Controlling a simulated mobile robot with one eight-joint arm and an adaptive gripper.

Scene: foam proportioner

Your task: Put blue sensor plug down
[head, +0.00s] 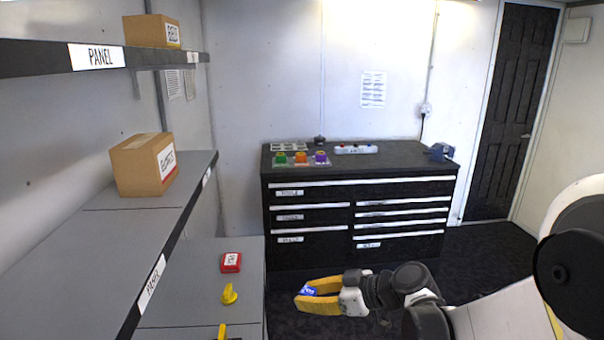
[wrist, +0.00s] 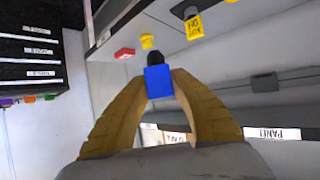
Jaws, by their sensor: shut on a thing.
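My gripper (head: 318,298) has yellow fingers and is shut on the blue sensor plug (head: 309,290). In the head view it is held in the air to the right of the low grey shelf, with open floor behind. In the wrist view the blue plug (wrist: 158,82) sits between the two fingertips of my gripper (wrist: 158,90), with a dark end showing beyond it. The fingers hide part of the plug in the head view.
The low shelf (head: 190,257) bears a red labelled item (head: 231,262) and a yellow piece (head: 229,294). A black drawer cabinet (head: 360,200) stands behind, with coloured parts on top. Cardboard boxes (head: 145,165) stand on the left shelves. Floor between shelf and cabinet is clear.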

